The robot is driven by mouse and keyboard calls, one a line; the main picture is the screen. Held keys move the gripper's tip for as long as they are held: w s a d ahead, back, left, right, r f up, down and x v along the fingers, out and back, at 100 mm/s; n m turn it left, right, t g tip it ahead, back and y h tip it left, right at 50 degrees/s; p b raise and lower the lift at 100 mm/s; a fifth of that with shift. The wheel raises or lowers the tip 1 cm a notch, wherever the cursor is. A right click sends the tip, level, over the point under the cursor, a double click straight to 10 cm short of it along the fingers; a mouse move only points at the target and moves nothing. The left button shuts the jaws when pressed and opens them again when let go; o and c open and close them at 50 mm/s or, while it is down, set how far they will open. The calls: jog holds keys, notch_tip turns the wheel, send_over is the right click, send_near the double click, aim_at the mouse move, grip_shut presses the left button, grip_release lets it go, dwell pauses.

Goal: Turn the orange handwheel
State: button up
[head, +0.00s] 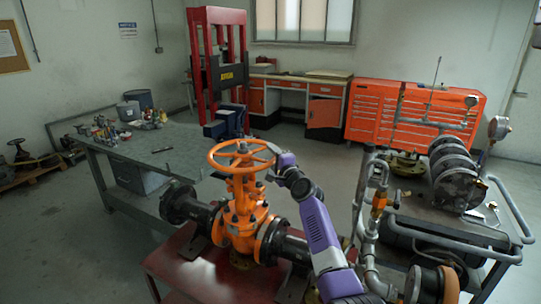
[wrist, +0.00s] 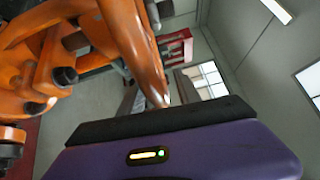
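The orange handwheel (head: 242,153) lies nearly level on top of the orange gate valve (head: 241,222), which stands on a red-topped bench. My gripper (head: 275,166) is at the right side of the wheel's rim, at the end of my purple arm. In the wrist view, the orange rim (wrist: 138,45) passes close to the black edge of my purple gripper, with the valve body (wrist: 30,75) at left. I cannot tell whether the gripper touches the rim. The fingertips are hidden, so its opening does not show.
A pipe rig (head: 378,200) and a trolley with tube handles (head: 510,215) stand close to the right of my arm. A grey worktable (head: 165,148) with small items is at left. A red press (head: 218,60) and orange tool cabinets (head: 415,112) stand behind.

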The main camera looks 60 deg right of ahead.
jog(key=shift+w+d, duration=0.15)
jog(key=shift+w, duration=0.1)
grip_shut()
dwell(1.4)
